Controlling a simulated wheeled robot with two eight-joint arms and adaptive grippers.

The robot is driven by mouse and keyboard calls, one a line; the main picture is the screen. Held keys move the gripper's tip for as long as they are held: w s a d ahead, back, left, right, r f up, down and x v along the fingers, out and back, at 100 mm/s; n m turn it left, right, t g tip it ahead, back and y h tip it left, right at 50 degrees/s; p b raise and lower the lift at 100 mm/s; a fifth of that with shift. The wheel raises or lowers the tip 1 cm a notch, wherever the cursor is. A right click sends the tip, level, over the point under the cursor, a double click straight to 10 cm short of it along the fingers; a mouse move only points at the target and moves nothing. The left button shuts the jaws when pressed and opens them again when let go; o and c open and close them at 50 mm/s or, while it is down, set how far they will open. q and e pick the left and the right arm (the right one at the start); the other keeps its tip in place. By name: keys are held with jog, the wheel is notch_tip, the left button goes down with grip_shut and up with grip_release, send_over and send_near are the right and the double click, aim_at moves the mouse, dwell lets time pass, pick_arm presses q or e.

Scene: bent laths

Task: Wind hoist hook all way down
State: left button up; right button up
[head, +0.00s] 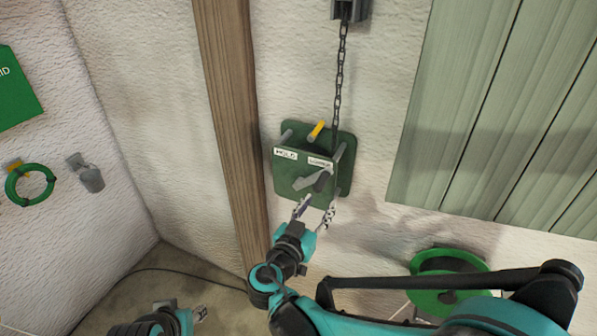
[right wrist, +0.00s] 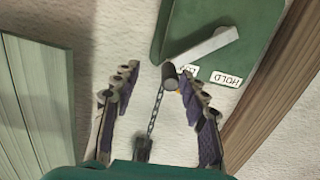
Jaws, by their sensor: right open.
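A green hoist box (head: 285,185) is on the wall, with labels HOLD (head: 286,154) and what looks like LOWER (head: 320,162). A light grey crank arm (head: 303,183) on its face ends in a dark round grip (head: 322,181). A chain (head: 340,75) hangs from a bracket above and passes by the box; I see no hook. My right gripper (head: 316,210) is open just below the crank. In the right wrist view the grip (right wrist: 170,78) appears between the open fingertips, not clamped. My left gripper (head: 198,313) is low at the left, its jaws unclear.
A yellow peg (head: 316,130) and grey pegs stick out of the box. A wooden post (head: 232,120) stands left of it, and green boards (head: 480,120) are to the right. A green ring (head: 30,185) hangs on the left wall. A green reel (head: 440,300) is low at the right.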

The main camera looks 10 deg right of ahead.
aim_at(320, 183)
jog(key=shift+w+a+r+t, duration=0.2)
jog(key=shift+a+r, duration=0.05)
jog(key=shift+a, duration=0.2)
jog(key=shift+w+a+r+t, duration=0.15)
jog(key=shift+a+r+t, duration=0.05)
jog(key=shift+a, duration=0.25)
jog(key=shift+w+a+r, duration=0.1)
jog(key=shift+w+r, duration=0.05)
jog(key=b+x, duration=0.1)
jog(key=x, duration=0.6)
jog(key=shift+w+d+r, duration=0.15)
jog(key=shift+d, duration=0.1)
grip_shut()
